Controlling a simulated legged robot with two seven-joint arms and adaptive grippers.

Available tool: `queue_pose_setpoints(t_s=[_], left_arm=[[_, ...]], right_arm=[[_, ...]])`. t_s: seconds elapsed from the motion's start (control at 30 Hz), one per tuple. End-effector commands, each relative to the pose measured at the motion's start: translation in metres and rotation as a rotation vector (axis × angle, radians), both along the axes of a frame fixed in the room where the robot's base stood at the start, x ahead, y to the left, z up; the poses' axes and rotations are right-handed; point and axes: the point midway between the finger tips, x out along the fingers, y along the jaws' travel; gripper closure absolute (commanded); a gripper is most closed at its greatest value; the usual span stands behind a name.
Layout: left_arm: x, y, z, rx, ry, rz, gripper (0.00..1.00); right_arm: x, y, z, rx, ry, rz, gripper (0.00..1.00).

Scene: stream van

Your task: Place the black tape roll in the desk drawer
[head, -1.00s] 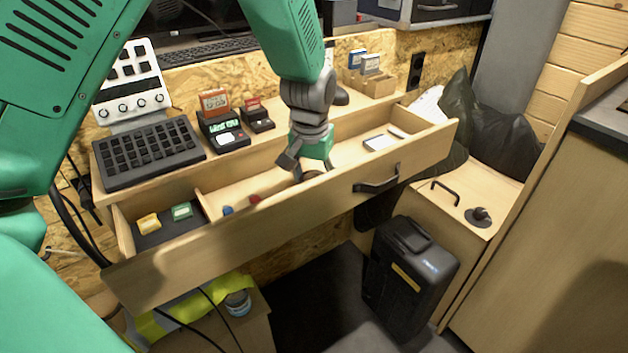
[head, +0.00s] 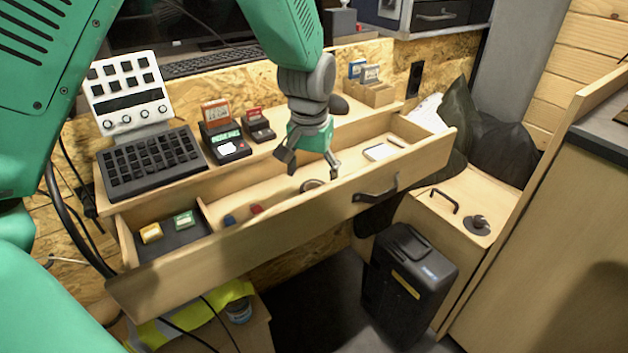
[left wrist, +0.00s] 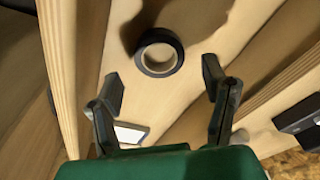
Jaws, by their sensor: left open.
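The desk drawer (head: 275,214) is pulled open. The black tape roll (head: 312,185) lies flat on the drawer floor near the middle, partly cut off from sight by the drawer front. In the left wrist view the tape roll (left wrist: 159,52) lies beyond the fingertips, apart from them. My left gripper (head: 309,176) is open and empty, above the tape roll, with its fingers pointing down into the drawer. In the left wrist view its two fingers (left wrist: 163,86) are spread wide with nothing between them. My right gripper is not in view.
The drawer also holds yellow (head: 151,233) and green (head: 183,220) cartridges, small blue and red pieces, and a white card-like item (head: 382,151). A keypad (head: 152,163) and card readers (head: 225,145) stand on the desk behind. A black case (head: 408,285) stands below right.

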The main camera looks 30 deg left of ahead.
Motion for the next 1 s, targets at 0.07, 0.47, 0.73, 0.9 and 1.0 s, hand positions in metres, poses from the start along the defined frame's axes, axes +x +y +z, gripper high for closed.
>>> queue_pose_setpoints(t_s=[0.07,0.47,0.73,0.9,1.0], left_arm=[[-0.001,0.000,0.023,0.001,-0.004,0.000,0.33],[-0.008,-0.003,0.076,0.001,0.000,0.001,0.33],[-0.009,-0.003,0.078,0.001,0.001,0.000,0.33],[-0.009,-0.003,0.078,0.001,0.001,0.000,0.33],[-0.008,-0.003,0.078,0.001,0.000,0.000,0.33]], right_arm=[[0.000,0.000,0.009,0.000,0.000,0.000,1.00],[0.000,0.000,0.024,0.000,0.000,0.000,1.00],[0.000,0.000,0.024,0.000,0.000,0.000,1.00],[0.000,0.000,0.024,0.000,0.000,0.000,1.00],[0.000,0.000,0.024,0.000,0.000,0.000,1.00]])
